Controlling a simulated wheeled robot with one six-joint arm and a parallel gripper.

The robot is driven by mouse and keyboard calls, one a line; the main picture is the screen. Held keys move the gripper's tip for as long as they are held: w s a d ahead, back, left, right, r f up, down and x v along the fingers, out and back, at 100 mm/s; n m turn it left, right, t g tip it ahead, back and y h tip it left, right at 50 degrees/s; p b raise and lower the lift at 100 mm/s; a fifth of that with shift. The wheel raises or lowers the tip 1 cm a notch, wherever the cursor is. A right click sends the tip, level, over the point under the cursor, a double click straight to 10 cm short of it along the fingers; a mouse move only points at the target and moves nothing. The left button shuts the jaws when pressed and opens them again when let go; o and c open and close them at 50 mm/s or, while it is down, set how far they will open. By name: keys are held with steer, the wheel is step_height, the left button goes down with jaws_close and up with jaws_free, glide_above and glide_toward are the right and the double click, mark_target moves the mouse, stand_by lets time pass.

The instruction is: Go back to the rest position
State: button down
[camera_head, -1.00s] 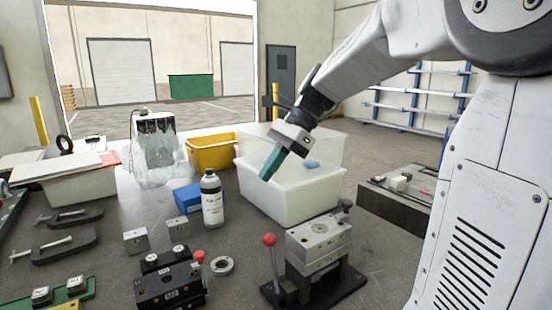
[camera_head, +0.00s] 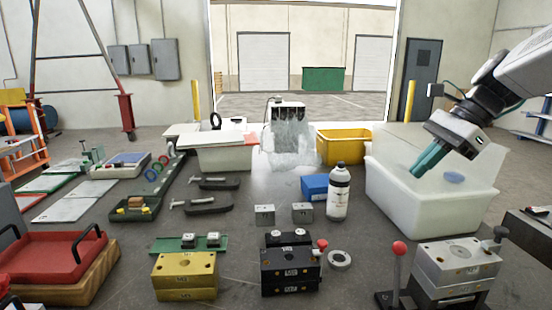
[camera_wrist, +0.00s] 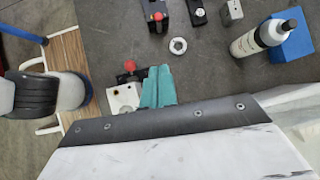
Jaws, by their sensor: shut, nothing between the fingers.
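My gripper (camera_head: 428,161) has teal fingers and is shut with nothing between them. In the head view it hangs tilted down over the translucent white bin (camera_head: 420,200) at the right. A blue object (camera_head: 454,178) lies in that bin. In the wrist view the teal fingers (camera_wrist: 157,87) lie together, with a steel block (camera_wrist: 123,98) and its red knob showing beside them.
A steel mould base (camera_head: 455,262) with a red-knobbed lever stands in front of the bin. A black mould base (camera_head: 290,268), a gold one (camera_head: 184,276) and a white bottle (camera_head: 338,190) stand further left. A yellow bin (camera_head: 341,146) is behind.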

steer(key=s+a+f+n+h, duration=0.3)
steer(key=s+f+n, duration=0.3)
steer(key=s+n, duration=0.3)
steer(key=s+a+f+n+h, duration=0.3)
steer(key=s+n, duration=0.6)
steer(key=s, duration=0.3)
step_height(320, 180, down, 3)
steer(key=shift+s+a+r+h, duration=0.15)
steer(key=shift+s+a+h, duration=0.15)
steer(key=shift+h, duration=0.2)
